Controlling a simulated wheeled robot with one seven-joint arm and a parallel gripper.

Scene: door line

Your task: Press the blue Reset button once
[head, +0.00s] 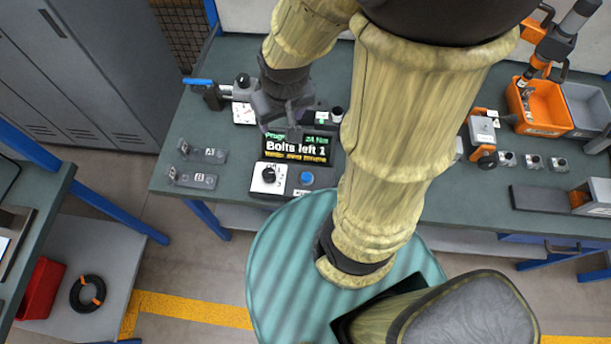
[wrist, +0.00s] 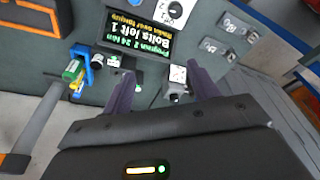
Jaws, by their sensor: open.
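The blue Reset button (head: 306,178) sits on the front right of a control box, next to a black knob (head: 269,174). The box's screen (head: 297,149) reads "Bolts left 1" and also shows upside down in the wrist view (wrist: 150,35). My gripper (head: 282,122) is open and empty, above the back edge of the screen and behind the button, apart from it. In the wrist view, my gripper's two fingers (wrist: 162,88) stand apart. The blue button does not show clearly in the wrist view; the box's front is cut off at the top.
Plates marked A and B (head: 195,178) lie left of the box. Orange bin (head: 541,106) and grey bin (head: 588,108) stand at the right. My arm hides part of the bench.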

